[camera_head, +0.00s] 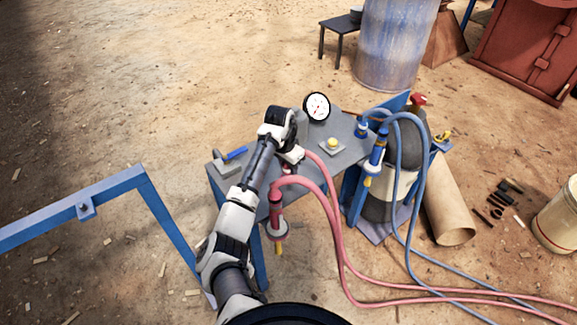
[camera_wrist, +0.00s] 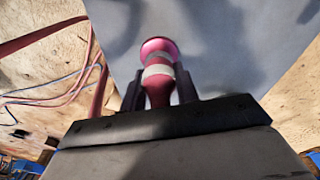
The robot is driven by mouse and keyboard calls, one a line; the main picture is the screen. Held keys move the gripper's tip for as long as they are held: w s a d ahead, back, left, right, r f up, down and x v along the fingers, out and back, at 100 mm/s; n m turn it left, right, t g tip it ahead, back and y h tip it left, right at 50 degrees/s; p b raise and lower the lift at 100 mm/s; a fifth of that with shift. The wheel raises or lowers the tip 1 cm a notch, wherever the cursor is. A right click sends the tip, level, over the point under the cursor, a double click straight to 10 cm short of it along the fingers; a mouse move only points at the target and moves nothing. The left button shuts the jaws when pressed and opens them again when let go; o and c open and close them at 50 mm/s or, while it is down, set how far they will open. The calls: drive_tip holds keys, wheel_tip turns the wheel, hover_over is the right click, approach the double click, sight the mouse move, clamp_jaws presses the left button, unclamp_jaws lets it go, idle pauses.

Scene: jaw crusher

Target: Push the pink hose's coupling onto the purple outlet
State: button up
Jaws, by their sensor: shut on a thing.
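My gripper (camera_head: 291,158) is over the grey table (camera_head: 318,172), near its middle. In the wrist view my gripper (camera_wrist: 159,88) has its two dark fingers shut on a pink coupling (camera_wrist: 158,50) with a pale band. The coupling's rounded pink end points away from the wrist, over a plain grey surface. A pink hose (camera_head: 324,178) runs from beside my gripper down to the ground at the right. I cannot make out the purple outlet in either view; my arm covers part of the table. I cannot tell whether the coupling touches anything.
A second pink hose end (camera_head: 276,205) hangs at the table's front edge. Blue hoses (camera_head: 421,175) arch over the right end. A round gauge (camera_head: 317,106), a yellow button (camera_head: 333,145) and a blue-handled tool (camera_head: 233,155) are on the table. A blue rail (camera_head: 80,208) stands left.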

drive_tip(key=shift+f, duration=0.6)
idle(0.7)
drive_tip(key=o, duration=1)
drive_tip(key=r, duration=0.4)
drive_tip(key=s+a+r, duration=0.1)
drive_tip(key=r, duration=0.8)
drive_tip(key=shift+s+a+r, duration=0.15)
drive_tip(key=shift+a+r, duration=0.15)
drive_tip(key=shift+r, duration=0.05)
